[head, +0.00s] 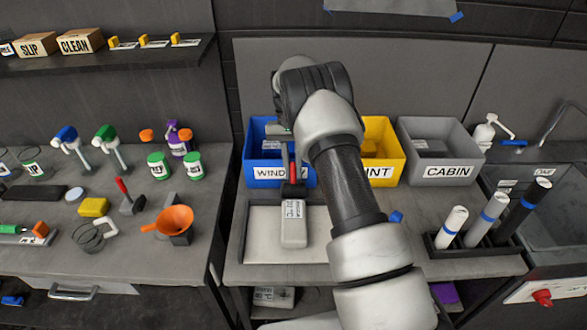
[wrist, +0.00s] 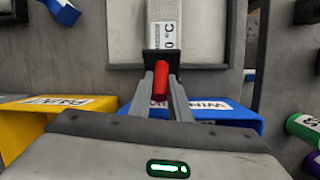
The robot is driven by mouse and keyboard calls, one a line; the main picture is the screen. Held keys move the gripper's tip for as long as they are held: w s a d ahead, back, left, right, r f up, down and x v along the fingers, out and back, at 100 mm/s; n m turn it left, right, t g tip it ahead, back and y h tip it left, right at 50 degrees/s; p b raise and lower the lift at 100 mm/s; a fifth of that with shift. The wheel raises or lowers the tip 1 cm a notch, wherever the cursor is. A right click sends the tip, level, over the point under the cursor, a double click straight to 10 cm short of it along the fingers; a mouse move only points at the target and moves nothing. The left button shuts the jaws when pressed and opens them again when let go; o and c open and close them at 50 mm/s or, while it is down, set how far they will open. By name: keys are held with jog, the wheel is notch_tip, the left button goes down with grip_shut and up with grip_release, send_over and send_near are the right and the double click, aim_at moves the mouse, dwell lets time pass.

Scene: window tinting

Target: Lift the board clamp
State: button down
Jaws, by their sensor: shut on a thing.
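The board clamp has a red handle (head: 292,158) and a dark base (head: 293,190) at the back edge of the pale board (head: 262,240). In the wrist view the red handle (wrist: 164,82) stands between the two grey fingers of my gripper (wrist: 161,92), and the dark base (wrist: 148,64) shows just beyond the fingertips. My gripper is shut on the clamp's handle. A pale device with a °C label (head: 293,228) lies on the board in line with the clamp. Whether the clamp touches it or the board I cannot tell.
Blue (head: 262,172), yellow (head: 392,172) and grey (head: 440,170) bins stand behind the board. A rack of rolls (head: 480,240) is at right. The left bench holds bottles, a yellow sponge (head: 94,208) and an orange funnel (head: 172,219).

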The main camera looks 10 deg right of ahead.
jog(key=c, duration=1.6)
grip_release()
jog(key=shift+c, duration=0.2)
jog(key=v, duration=1.2)
